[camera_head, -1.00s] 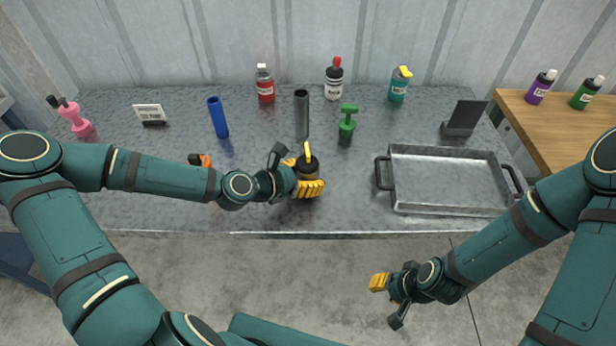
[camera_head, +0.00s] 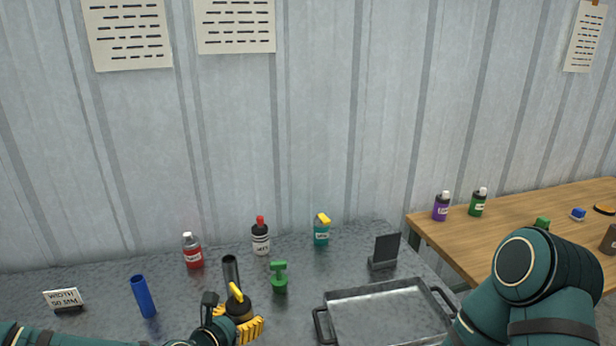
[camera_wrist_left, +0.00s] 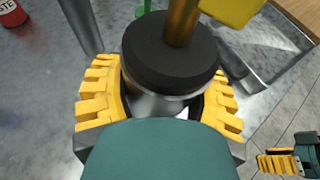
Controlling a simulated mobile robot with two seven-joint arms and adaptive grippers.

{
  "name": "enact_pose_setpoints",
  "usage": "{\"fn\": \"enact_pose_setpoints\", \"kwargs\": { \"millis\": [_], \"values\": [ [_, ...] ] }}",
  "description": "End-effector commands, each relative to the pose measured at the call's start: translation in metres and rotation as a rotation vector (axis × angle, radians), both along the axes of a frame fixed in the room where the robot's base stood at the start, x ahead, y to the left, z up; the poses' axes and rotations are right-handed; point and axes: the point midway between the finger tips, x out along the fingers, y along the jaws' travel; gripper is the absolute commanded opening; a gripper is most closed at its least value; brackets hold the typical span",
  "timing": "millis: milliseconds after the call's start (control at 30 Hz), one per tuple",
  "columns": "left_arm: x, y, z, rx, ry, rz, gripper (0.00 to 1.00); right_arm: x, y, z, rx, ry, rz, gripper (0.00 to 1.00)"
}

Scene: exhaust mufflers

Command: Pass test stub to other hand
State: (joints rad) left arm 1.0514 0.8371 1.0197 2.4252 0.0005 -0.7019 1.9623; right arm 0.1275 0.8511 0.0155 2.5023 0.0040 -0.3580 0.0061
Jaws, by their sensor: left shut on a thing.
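The piece I take as the test stub (camera_head: 239,308) is a short metal cylinder with a black collar, a brass stem and a yellow handle. My left gripper (camera_head: 232,322) is shut around it, low in the head view. In the left wrist view the stub (camera_wrist_left: 168,52) stands between the yellow ribbed fingers, and the metal body below the collar is partly hidden. My right gripper (camera_wrist_left: 283,164) shows only partly, at the lower right of the left wrist view, apart from the stub. Its opening is unclear.
Behind the stub stand a grey tube (camera_head: 231,271), a green-handled piece (camera_head: 279,278) and bottles, including a red one (camera_head: 193,252). A blue tube (camera_head: 143,297) is to the left. A metal tray (camera_head: 332,303) lies right, before a dark stand (camera_head: 385,250). A wooden table (camera_head: 520,214) is farther right.

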Motion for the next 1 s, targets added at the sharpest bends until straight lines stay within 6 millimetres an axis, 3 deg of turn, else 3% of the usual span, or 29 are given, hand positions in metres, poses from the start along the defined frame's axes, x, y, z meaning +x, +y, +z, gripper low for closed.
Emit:
{"fn": "enact_pose_setpoints", "kwargs": {
  "millis": [300,667,867,1000],
  "values": [
    [0.003,0.018,-0.032,-0.002,0.003,0.308,0.19,0.000,0.000,0.000,0.000,0.000,0.000,0.38],
    [-0.002,0.028,-0.041,-0.002,-0.001,0.412,0.19,0.000,0.000,0.000,0.000,0.000,0.000,0.38],
    [-0.008,0.014,-0.034,-0.001,-0.001,0.344,0.19,0.000,0.000,0.000,0.000,0.000,0.000,0.38],
    [-0.019,-0.013,-0.020,-0.001,-0.002,0.219,0.19,0.000,0.000,0.000,0.000,0.000,0.000,0.38]
  ]
}}
